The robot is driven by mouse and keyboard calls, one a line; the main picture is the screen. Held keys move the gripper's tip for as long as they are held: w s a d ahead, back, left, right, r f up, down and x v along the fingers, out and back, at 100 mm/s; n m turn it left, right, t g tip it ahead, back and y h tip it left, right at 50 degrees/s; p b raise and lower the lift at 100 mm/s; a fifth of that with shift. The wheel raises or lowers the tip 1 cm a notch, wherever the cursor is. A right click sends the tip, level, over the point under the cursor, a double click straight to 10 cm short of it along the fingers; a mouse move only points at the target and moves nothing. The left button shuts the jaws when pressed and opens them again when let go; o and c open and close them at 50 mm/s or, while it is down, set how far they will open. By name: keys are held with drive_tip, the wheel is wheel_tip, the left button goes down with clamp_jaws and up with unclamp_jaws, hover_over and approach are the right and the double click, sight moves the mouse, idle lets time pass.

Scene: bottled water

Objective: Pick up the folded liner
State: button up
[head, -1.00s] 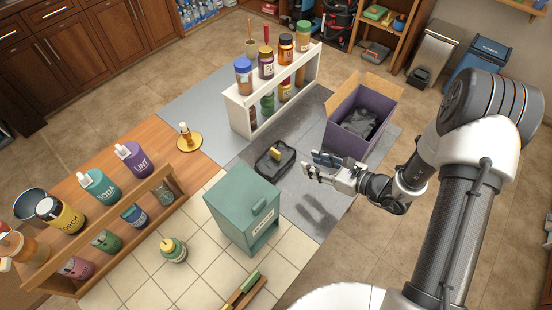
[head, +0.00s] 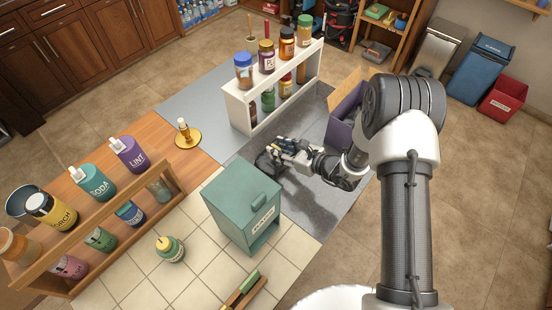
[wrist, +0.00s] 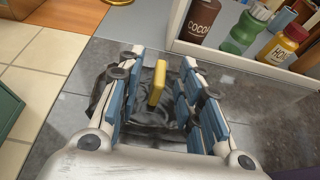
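The folded liner is a black, crumpled bundle with a yellow piece on top. It lies on the grey counter surface, and in the wrist view the liner (wrist: 137,112) shows between my fingers. In the head view its dark edge (head: 265,164) shows, with the rest covered by my gripper (head: 282,147). In the wrist view my gripper (wrist: 160,60) is open, with blue-padded fingers on either side of the yellow piece. I cannot tell whether the fingers touch the liner.
A white rack (head: 238,115) with bottles and jars stands just beyond the liner. A teal box (head: 232,205) stands in front to the left. A purple carton (head: 340,128) is to the right, partly hidden by my arm.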

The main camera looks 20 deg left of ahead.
drive_tip(key=shift+x, duration=1.1)
drive_tip(key=shift+c, duration=0.4)
clamp_jaws()
